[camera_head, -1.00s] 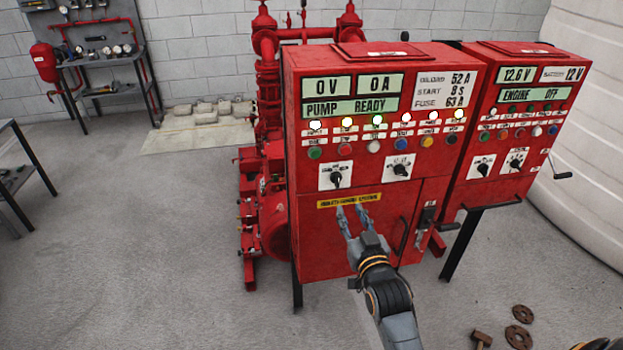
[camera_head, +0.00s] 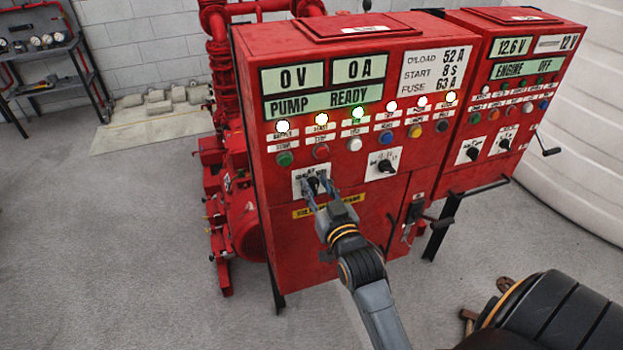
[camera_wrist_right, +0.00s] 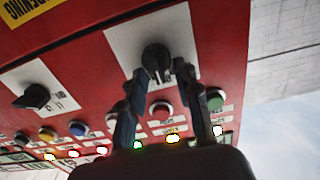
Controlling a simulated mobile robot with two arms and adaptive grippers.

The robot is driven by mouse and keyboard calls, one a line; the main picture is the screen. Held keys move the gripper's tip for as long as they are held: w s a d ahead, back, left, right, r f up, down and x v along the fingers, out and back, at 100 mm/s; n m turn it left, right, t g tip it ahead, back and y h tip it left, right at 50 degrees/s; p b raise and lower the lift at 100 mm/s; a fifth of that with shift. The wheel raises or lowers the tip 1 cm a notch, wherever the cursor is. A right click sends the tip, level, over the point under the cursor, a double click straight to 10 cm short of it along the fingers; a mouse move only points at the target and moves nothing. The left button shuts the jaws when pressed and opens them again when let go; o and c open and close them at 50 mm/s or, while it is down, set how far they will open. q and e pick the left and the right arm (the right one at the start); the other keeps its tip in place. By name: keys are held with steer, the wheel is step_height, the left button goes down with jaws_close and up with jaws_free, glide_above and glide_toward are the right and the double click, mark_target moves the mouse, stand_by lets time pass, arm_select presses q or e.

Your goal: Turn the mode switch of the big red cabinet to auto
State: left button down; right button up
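The big red cabinet (camera_head: 350,240) stands in the middle of the head view, with two black rotary knobs on white plates. The left knob (camera_head: 313,186) is partly covered by my right gripper (camera_head: 319,192). The other knob (camera_head: 386,165) is to its right. The plate lettering is too small to read. In the wrist view, turned upside down, the left knob (camera_wrist_right: 156,59) shows between and just past the fingertips of my right gripper (camera_wrist_right: 161,76). The fingers are apart, one on each side; contact cannot be told. My left gripper is not in view.
A row of coloured buttons (camera_head: 355,144) and lit lamps sits above the knobs. A smaller red cabinet (camera_head: 492,110) with a side lever stands to the right. A red pump (camera_head: 240,210) is behind at left. The grey floor at left is clear.

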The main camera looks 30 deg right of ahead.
steer(key=shift+s+r, duration=0.15)
steer(key=shift+s, duration=0.15)
jaws_close()
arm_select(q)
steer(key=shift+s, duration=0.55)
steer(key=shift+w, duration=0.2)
arm_select(e)
steer(key=shift+r, duration=0.1)
